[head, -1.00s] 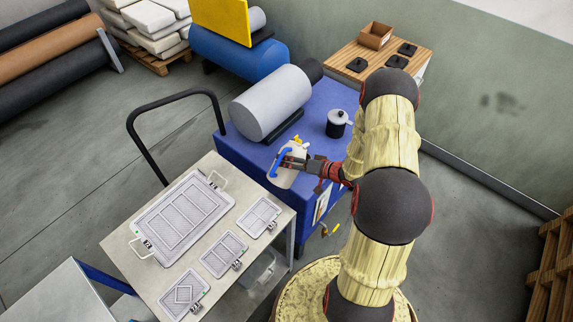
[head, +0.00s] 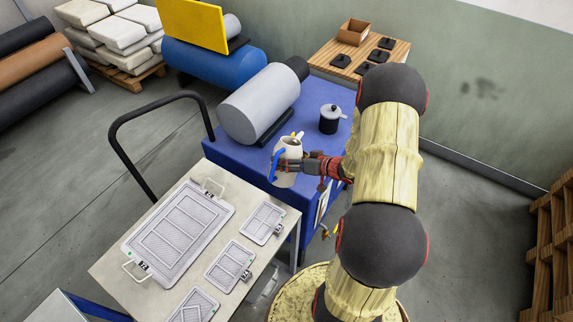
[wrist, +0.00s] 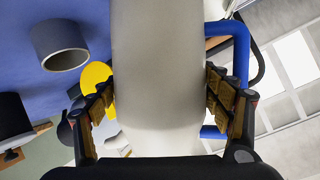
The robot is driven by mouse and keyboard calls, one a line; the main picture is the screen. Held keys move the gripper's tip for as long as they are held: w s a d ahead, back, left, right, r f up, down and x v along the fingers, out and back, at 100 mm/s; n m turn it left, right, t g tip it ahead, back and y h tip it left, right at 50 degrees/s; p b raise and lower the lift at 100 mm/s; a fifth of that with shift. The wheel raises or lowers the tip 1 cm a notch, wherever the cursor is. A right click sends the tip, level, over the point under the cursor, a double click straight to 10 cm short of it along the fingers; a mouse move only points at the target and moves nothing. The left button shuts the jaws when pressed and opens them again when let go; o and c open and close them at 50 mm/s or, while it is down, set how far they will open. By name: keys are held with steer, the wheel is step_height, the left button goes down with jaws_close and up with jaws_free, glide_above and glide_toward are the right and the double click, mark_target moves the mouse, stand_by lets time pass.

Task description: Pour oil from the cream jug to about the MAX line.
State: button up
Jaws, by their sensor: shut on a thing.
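The cream jug (head: 290,148) with its blue handle (head: 274,166) is in my gripper (head: 293,165) at the near edge of the blue cart in the head view. It looks close to upright, with its open top showing. In the wrist view the jug (wrist: 160,70) fills the middle between both fingers of my gripper (wrist: 160,100), and the handle (wrist: 241,80) is at the right. No MAX line or oil level is readable.
A steel table (head: 120,270) with several grey framed panels stands at the near left. A wooden-topped bench (head: 335,58) stands behind.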

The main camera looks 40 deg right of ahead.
steer(key=n+b, duration=0.1)
steer(key=b, duration=0.1)
steer(key=d+n+h+b, duration=0.1)
steer(key=b, duration=0.1)
steer(key=d+t+h+b, duration=0.1)
steer(key=b, duration=0.2)
steer(key=shift+w+d+r+n, duration=0.15)
steer(key=shift+w+r+n, duration=0.15)
steer(key=shift+w+n, duration=0.1)
steer(key=shift+d+r, duration=0.1)
steer(key=shift+d, duration=0.05)
stand_by(0.4)
